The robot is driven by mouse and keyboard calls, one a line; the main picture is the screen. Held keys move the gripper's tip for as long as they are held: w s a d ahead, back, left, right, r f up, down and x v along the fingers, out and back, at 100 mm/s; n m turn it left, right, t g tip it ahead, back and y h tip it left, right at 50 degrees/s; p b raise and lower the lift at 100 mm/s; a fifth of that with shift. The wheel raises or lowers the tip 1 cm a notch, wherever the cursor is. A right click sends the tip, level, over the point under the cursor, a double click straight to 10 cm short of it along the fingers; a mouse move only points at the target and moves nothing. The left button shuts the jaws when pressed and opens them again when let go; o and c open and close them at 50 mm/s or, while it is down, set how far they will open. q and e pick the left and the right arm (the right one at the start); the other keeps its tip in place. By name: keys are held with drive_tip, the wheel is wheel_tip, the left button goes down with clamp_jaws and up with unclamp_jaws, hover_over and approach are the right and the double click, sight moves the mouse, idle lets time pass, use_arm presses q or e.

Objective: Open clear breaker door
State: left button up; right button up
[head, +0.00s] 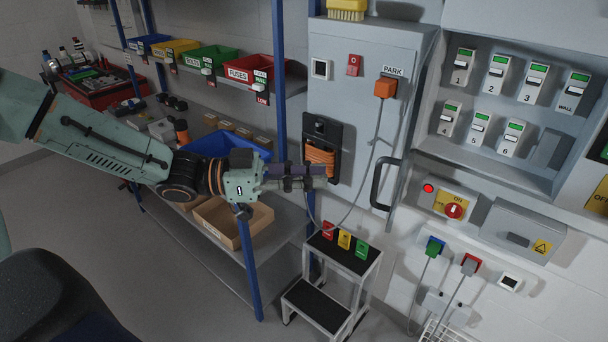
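A recessed breaker panel (505,95) at the upper right holds several numbered breakers with green tops and one marked WALL. I cannot clearly make out a clear door sheet over it. A black bar handle (384,184) stands upright at the panel's lower left, beside the grey PARK cabinet; I cannot tell what it is fixed to. My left gripper (308,178) reaches in from the left and points right. It is left of the handle and apart from it in the picture. Its dark fingers are seen edge-on, so their opening is unclear. My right gripper is out of view.
The grey cabinet (345,85) has an orange PARK plug (385,88) with a hanging cable. Blue-posted shelves (281,80) with bins stand behind my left arm. A step stool (328,300) stands below.

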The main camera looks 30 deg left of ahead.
use_arm(q)
drive_tip(key=shift+a, duration=0.25)
drive_tip(key=shift+s, duration=0.2)
drive_tip(key=shift+w+f, duration=0.1)
drive_tip(key=shift+w, duration=0.05)
